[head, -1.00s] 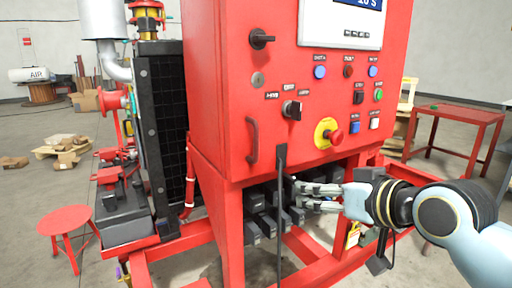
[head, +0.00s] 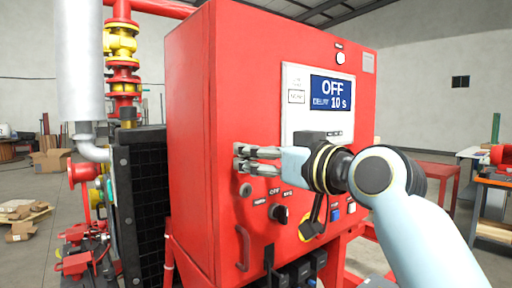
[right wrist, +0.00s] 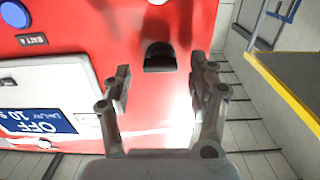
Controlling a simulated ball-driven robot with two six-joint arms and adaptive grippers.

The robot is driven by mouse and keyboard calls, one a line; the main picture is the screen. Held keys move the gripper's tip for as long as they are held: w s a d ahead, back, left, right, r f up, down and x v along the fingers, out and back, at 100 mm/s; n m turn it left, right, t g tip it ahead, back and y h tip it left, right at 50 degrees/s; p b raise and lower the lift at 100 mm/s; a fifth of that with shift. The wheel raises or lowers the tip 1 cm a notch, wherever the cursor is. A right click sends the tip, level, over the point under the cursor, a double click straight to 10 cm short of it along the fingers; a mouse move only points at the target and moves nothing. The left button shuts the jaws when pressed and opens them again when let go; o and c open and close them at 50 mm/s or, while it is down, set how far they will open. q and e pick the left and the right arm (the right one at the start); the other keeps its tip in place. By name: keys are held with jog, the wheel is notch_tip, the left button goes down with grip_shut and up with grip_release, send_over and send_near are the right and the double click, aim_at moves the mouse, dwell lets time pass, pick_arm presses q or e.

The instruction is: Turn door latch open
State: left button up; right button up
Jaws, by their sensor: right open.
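The door latch (right wrist: 160,57) is a dark knob on the red cabinet door (right wrist: 95,35), seen in the right wrist view between and just beyond my open fingertips. I cannot tell whether the fingertips touch the door. My left gripper is not in view.
The display panel (head: 330,90) reads OFF and lies right of the latch. Below the gripper are a round lock (head: 245,190), a black rotary switch (head: 278,213) and a red door handle (head: 243,248). A black radiator (head: 142,200) stands left of the cabinet.

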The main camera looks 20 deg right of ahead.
jog(key=shift+x, duration=0.8)
jog(key=c, duration=1.2)
jog(key=shift+o, duration=0.2)
jog(key=shift+n, duration=0.4)
jog(key=shift+a+f+n+b, duration=0.15)
jog(key=shift+n+b, duration=1.85)
jog(key=shift+n, duration=2.3)
jog(key=shift+a+f+n+b, duration=0.1)
jog(key=shift+n+b, duration=1.9)
jog(key=shift+n, duration=2.3)
